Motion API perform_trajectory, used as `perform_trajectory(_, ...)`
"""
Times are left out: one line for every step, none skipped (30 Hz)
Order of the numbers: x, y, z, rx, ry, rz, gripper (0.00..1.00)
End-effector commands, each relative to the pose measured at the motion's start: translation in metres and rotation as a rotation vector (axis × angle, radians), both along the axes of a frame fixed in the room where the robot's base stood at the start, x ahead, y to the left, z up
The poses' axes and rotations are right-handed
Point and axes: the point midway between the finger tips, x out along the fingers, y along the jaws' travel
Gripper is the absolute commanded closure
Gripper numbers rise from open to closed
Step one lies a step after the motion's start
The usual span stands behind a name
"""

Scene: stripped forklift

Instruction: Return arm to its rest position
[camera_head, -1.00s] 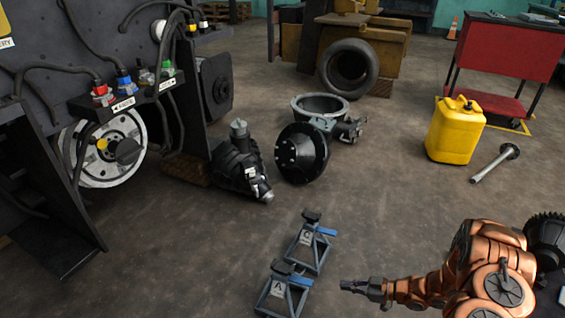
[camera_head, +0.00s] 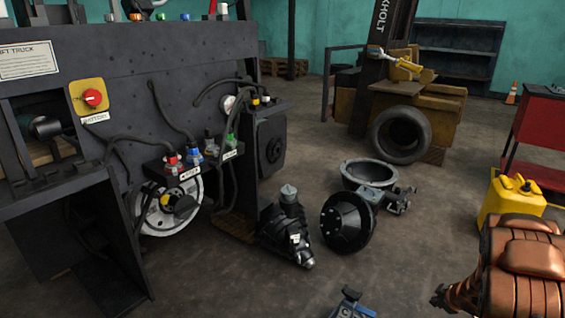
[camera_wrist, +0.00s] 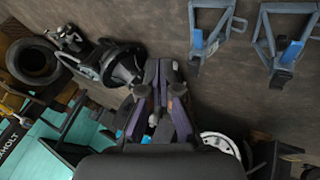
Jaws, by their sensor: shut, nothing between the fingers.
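My copper-coloured arm (camera_head: 520,265) is folded at the lower right of the head view, and its end is cut off or hard to make out there. In the wrist view my gripper (camera_wrist: 160,70) reaches up the middle with its dark fingers together. I see nothing held between them. The wrist view looks down at a slant, with the scene turned over.
The forklift body (camera_head: 120,90) fills the left. Black drivetrain parts (camera_head: 350,222) and a tyre (camera_head: 401,136) are on the floor. A yellow can (camera_head: 512,196) and red cart (camera_head: 545,130) stand at right. Blue-grey jack stands (camera_wrist: 211,30) show in the wrist view.

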Motion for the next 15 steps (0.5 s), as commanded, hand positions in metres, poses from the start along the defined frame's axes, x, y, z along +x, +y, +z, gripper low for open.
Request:
perform_trajectory(0.003, -0.003, 0.031, -0.035, 0.003, -0.028, 1.00)
perform_trajectory(0.003, -0.005, 0.042, -0.053, 0.010, -0.050, 1.00)
perform_trajectory(0.003, -0.007, 0.058, -0.075, 0.014, -0.078, 1.00)
perform_trajectory(0.003, -0.009, 0.071, -0.093, 0.019, -0.100, 1.00)
perform_trajectory(0.002, -0.011, 0.084, -0.110, 0.022, -0.123, 1.00)
perform_trajectory(0.002, -0.011, 0.100, -0.127, 0.027, -0.151, 1.00)
perform_trajectory(0.000, -0.012, 0.111, -0.143, 0.032, -0.173, 1.00)
perform_trajectory(-0.001, -0.012, 0.124, -0.155, 0.035, -0.195, 1.00)
perform_trajectory(-0.003, -0.012, 0.141, -0.170, 0.037, -0.223, 1.00)
perform_trajectory(-0.005, -0.011, 0.152, -0.181, 0.045, -0.245, 1.00)
perform_trajectory(-0.008, -0.010, 0.164, -0.190, 0.048, -0.268, 1.00)
perform_trajectory(-0.011, -0.007, 0.180, -0.200, 0.051, -0.296, 1.00)
perform_trajectory(-0.015, -0.006, 0.191, -0.208, 0.057, -0.319, 1.00)
perform_trajectory(-0.018, -0.003, 0.202, -0.212, 0.062, -0.340, 1.00)
perform_trajectory(-0.023, 0.001, 0.216, -0.217, 0.068, -0.369, 1.00)
